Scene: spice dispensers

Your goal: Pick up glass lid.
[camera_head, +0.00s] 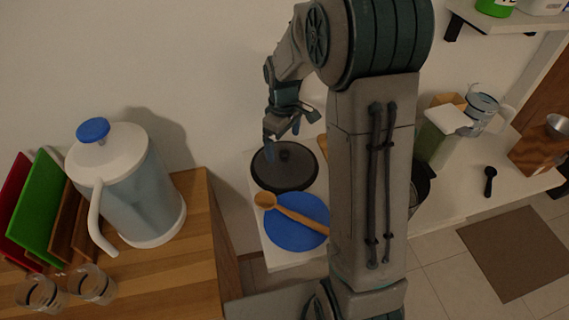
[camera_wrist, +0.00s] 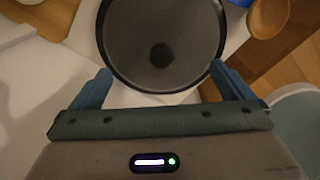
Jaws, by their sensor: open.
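The glass lid (camera_head: 284,166) is a dark round disc with a small knob in the middle. It lies on the white counter behind a blue disc. In the wrist view the lid (camera_wrist: 130,45) fills the upper middle, with its dark knob (camera_wrist: 162,55) ahead of the space between my fingers. My gripper (camera_head: 283,135) is above the back edge of the lid. In the wrist view my gripper (camera_wrist: 162,88) is open, with blue fingers spread apart on either side and nothing between them. Whether the fingertips touch anything is not clear.
A wooden spoon (camera_head: 290,211) lies across the blue disc (camera_head: 296,236) just in front of the lid. A big clear jug (camera_head: 148,195) stands on the wooden counter at left, with two glasses (camera_head: 93,285) nearby. A dark pot (camera_head: 421,182) stands partly behind my arm.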

